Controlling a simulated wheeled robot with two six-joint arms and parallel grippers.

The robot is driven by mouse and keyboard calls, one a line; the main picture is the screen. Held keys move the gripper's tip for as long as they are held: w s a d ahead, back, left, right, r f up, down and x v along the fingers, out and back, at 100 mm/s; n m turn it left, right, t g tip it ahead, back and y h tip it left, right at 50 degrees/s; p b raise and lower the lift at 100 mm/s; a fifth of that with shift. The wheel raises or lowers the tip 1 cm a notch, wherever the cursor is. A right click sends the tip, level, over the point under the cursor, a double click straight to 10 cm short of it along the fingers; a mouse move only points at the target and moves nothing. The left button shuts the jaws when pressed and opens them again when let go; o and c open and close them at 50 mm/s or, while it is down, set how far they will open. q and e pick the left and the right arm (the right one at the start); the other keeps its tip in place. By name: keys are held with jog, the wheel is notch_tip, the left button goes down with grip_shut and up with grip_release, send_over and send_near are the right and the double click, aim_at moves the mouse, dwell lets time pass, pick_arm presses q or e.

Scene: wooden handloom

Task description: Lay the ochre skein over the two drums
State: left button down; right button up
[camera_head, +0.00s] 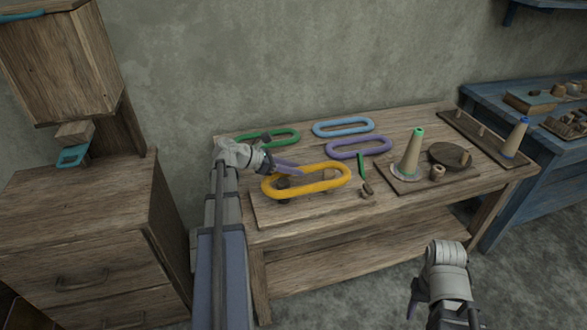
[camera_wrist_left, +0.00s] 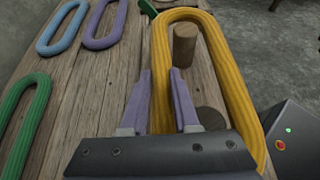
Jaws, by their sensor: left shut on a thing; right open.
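The ochre skein (camera_head: 343,182) is a long oval loop at the front left of the wooden table. My left gripper (camera_head: 288,168) is shut on its far long side; the purple fingers (camera_wrist_left: 163,95) straddle that strand in the left wrist view. One brown drum (camera_wrist_left: 185,45) stands upright inside the loop's far end. The other drum (camera_wrist_left: 211,118) shows inside the loop nearer the gripper, partly hidden by it. The loop surrounds both drums as seen; I cannot tell whether it rests or hangs slightly above their base. My right gripper (camera_head: 443,300) is open and empty, low in front of the table.
Green (camera_head: 283,134), blue (camera_head: 343,127) and purple (camera_head: 359,147) skeins lie behind. A green-tipped cone (camera_head: 410,155) stands on a board to the right, near a dark round disc (camera_head: 450,155). A wooden cabinet (camera_head: 85,225) is at left, a blue table (camera_head: 540,165) at right.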

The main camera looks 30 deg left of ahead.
aim_at(272, 177)
pick_arm(q)
jog(key=shift+f+b, duration=2.2)
jog(key=shift+f, duration=0.45)
jog(key=shift+s, duration=0.1)
pick_arm(e)
notch_tip(272, 177, down, 5)
jog(key=shift+f, duration=0.1)
pick_arm(q)
jog(key=shift+d, duration=0.1)
jog(key=c, duration=0.8)
grip_release()
jog(key=shift+c, duration=0.2)
jog(key=shift+o, duration=1.3)
jog(key=shift+s+a+r+p, duration=0.25)
jog(key=shift+a+r+p, duration=0.05)
jog(key=shift+r+p, duration=0.1)
jog(key=p+v, duration=0.2)
jog(key=v, duration=0.3)
jog(key=shift+s+a, duration=0.15)
jog(key=shift+s+a+r+p, duration=0.25)
jog(key=shift+s+a+p, duration=0.15)
jog(key=shift+s+p, duration=0.1)
pick_arm(e)
jog(key=shift+r, duration=1.85)
